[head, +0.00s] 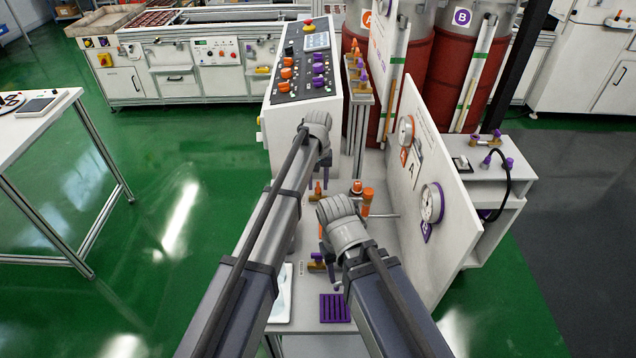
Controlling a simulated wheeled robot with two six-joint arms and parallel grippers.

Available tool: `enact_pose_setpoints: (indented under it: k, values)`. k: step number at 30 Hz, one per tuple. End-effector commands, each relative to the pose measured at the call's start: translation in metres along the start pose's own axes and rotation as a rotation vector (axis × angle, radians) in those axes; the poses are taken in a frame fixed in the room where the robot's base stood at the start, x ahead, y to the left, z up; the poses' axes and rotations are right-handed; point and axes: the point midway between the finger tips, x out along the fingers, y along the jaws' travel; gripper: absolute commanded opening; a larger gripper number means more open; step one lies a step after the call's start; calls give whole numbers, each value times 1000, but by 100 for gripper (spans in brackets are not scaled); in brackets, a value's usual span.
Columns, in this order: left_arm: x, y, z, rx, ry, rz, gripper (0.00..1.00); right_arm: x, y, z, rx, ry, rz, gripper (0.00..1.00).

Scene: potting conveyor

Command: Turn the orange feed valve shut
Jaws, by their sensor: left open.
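On the bench below my arms, orange fittings stand beside the white panel: an orange-topped cylinder (367,199), an orange knob (356,187) and a brass fitting with an orange top (318,188). I cannot tell for sure which is the feed valve's handle. My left gripper (325,158) is open, seen from behind, above the far end of the bench in front of the control console, apart from the fittings. My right gripper (326,243) points down over the near part of the bench, beside brass fittings; its wrist hides the fingers, and its jaws cannot be made out.
The white panel (420,165) with gauges and an A label walls off the right. The control console (300,75) with orange and purple knobs stands behind. A purple grate (335,308) lies at the bench's front. Red tanks (452,75) stand at the back.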

Motion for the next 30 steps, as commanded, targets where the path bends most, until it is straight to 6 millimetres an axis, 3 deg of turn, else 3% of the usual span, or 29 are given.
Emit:
enact_pose_setpoints:
  k: [8, 21, 30]
  values:
    - [-17, 0, 0, 0, 0, 0, 44, -17, 2, 1, 0, 0, 0, 50]
    - [-72, 0, 0, 0, 0, 0, 44, -72, 7, 4, 0, 0, 0, 50]
    - [-78, 0, 0, 0, 0, 0, 44, -77, 7, 4, 0, 0, 0, 50]
